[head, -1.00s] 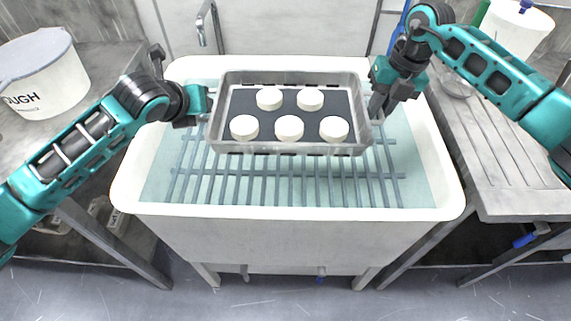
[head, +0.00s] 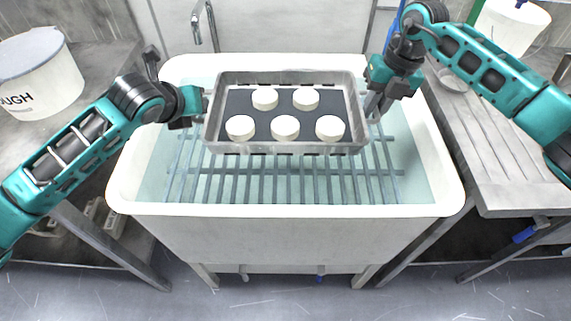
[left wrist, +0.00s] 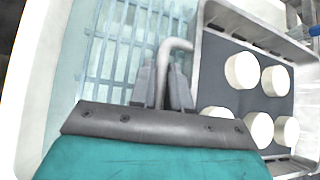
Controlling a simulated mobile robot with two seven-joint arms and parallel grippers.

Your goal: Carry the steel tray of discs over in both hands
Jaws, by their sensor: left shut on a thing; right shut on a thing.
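The steel tray (head: 290,147) is a shallow rectangular pan with a dark mat inside. Several thick white discs (head: 285,128) lie on the mat in two rows. The tray is over the sink, above a grey bar rack. My left gripper (head: 205,106) is shut at the tray's left end. In the left wrist view its fingers (left wrist: 165,85) close on a curved handle beside the tray wall (left wrist: 198,65). My right gripper (head: 374,104) is shut at the tray's right end; its exact grip is small in the head view.
The white sink (head: 290,212) holds clear pale water and the bar rack (head: 290,185). A faucet (head: 203,25) hangs at the back. A white tub with lettering (head: 38,75) stands on the left counter. A grooved drainboard (head: 500,160) lies to the right, with a white container (head: 512,25) behind it.

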